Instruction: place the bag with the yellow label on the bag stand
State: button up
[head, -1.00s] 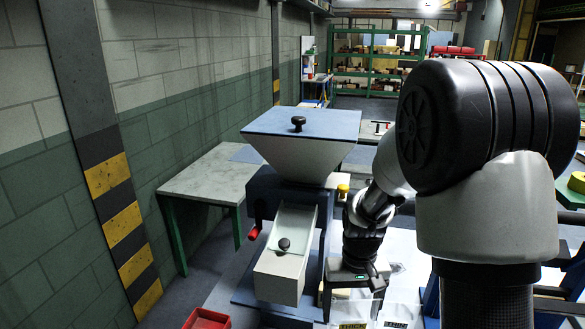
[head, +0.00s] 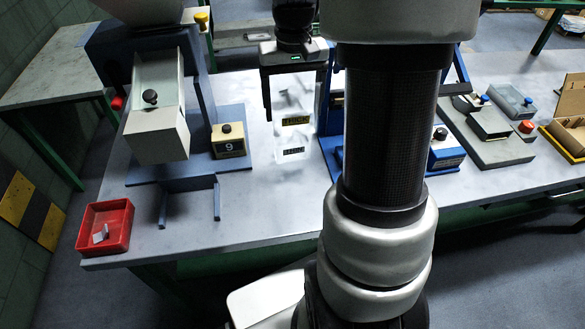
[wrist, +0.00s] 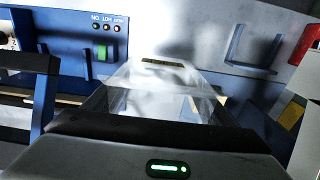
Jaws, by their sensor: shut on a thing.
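My gripper (head: 295,95) is shut on a clear bag (head: 292,101), which hangs below it over the table. The bag bears a yellow label reading THICK (head: 296,120). The bag also shows between my fingers in the wrist view (wrist: 150,100). A second clear bag with a grey-white label reading THIN (head: 293,151) shows just below it in the head view, seemingly on the table. A blue two-pronged frame (head: 217,200) below the chute, left of my gripper, may be the bag stand; a U-shaped blue frame shows in the wrist view (wrist: 231,45).
The chute (head: 155,134) and counter box (head: 228,140) stand left of my gripper. A red tray (head: 120,228) lies front left. A blue machine with buttons (wrist: 75,30) is on the wrist view's left. The table front (head: 270,195) is clear; my arm hides part of the right side.

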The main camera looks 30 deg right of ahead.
notch_tip(320, 180, down, 16)
jog(key=shift+f+b, duration=0.2)
jog(key=shift+b, duration=0.5)
jog(key=shift+f, duration=0.1)
jog(key=shift+f, duration=0.15)
jog(key=o, duration=1)
jog(key=shift+r, duration=0.2)
